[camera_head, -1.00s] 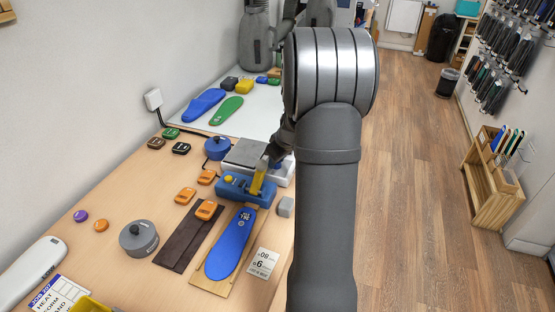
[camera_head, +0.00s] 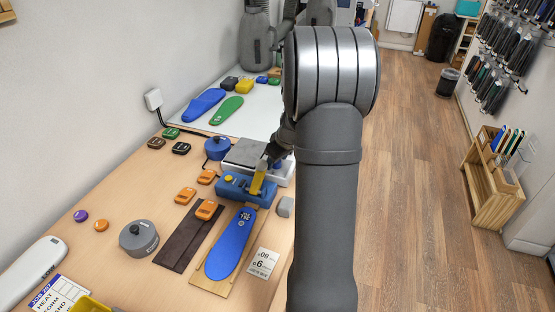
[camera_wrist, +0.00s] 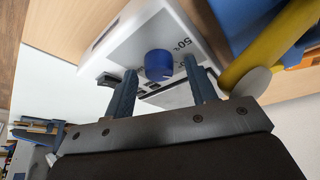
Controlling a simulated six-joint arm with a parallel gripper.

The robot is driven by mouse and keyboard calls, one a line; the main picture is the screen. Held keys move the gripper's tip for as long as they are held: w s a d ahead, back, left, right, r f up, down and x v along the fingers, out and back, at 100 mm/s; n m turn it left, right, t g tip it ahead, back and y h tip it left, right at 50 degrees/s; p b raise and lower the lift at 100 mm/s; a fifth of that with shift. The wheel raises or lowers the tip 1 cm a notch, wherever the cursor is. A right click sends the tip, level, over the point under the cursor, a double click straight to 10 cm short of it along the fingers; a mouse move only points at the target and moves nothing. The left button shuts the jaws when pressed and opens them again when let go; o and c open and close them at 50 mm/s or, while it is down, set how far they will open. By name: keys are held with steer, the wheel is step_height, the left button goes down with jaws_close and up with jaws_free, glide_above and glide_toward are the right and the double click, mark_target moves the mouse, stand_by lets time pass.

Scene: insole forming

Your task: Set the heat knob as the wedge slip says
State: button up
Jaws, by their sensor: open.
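The heat knob (camera_wrist: 158,65) is a round blue knob on the white face of a heater unit, with "50%" printed beside it in the wrist view. My gripper (camera_wrist: 160,70) is open, its two dark fingers on either side of the knob in that view; contact cannot be told. In the head view my gripper (camera_head: 274,156) is over the white and grey heater unit (camera_head: 284,173), and my arm hides part of it. A white printed slip (camera_head: 263,262), likely the wedge slip, lies right of the blue insole (camera_head: 230,244); "08" and "6" show, the smaller print is unreadable.
A blue block with a yellow upright bar (camera_head: 245,190) stands just in front of the heater. The front left bench has bare patches.

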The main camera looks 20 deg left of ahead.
steer(key=v, duration=1.7)
steer(key=shift+w, duration=0.1)
steer(key=x, duration=1.7)
steer(key=shift+f, duration=0.2)
